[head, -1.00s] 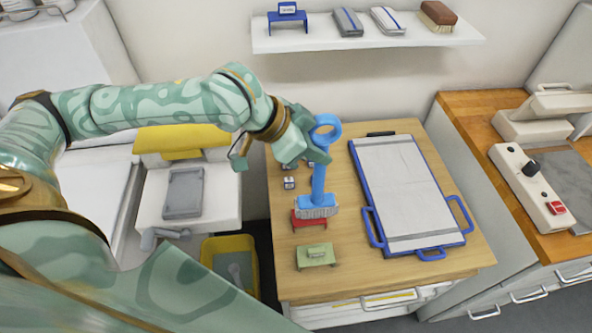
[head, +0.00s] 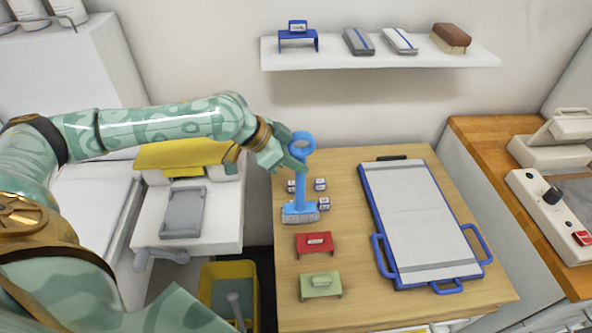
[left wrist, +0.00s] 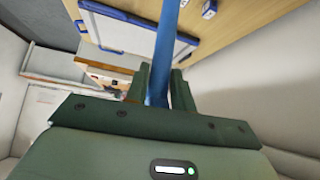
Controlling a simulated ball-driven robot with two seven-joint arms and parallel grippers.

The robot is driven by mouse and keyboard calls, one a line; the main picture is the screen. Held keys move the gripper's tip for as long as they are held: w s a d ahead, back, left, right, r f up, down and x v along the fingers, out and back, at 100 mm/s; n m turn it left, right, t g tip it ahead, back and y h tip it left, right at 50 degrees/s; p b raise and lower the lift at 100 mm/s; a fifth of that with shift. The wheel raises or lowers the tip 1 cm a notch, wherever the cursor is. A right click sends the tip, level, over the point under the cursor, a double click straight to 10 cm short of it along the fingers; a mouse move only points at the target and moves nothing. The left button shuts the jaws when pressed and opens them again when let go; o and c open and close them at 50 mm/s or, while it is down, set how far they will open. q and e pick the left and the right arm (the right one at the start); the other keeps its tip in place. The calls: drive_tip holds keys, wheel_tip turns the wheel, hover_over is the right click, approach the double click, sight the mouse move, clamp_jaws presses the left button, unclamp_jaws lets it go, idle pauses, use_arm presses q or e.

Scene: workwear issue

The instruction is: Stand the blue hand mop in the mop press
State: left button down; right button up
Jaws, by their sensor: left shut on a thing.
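The blue hand mop (head: 300,190) is upright, with a ring at the top of its handle and a pale fringe below its blue head. My left gripper (head: 292,160) is shut on the handle below the ring. In the left wrist view the blue handle (left wrist: 164,55) runs between the two green fingers. The mop head is at the left of the wooden table, among several small white blocks (head: 320,184); I cannot tell whether it touches the table. I cannot tell for sure which thing is the mop press. My right gripper is not in view.
A red stand (head: 314,243) and a green stand (head: 320,286) are in front of the mop. A blue-framed board (head: 472,275) fills the table's right. A yellow-topped machine (head: 180,156) and a yellow bin (head: 252,300) are left. A shelf (head: 375,54) hangs behind.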

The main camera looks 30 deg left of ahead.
sight(300, 182)
use_arm(q)
wheel_tip(300, 182, down, 3)
drive_tip(key=shift+d+r+b, duration=0.1)
drive_tip(key=shift+b, duration=0.25)
drive_tip(key=c, duration=1.2)
unclamp_jaws()
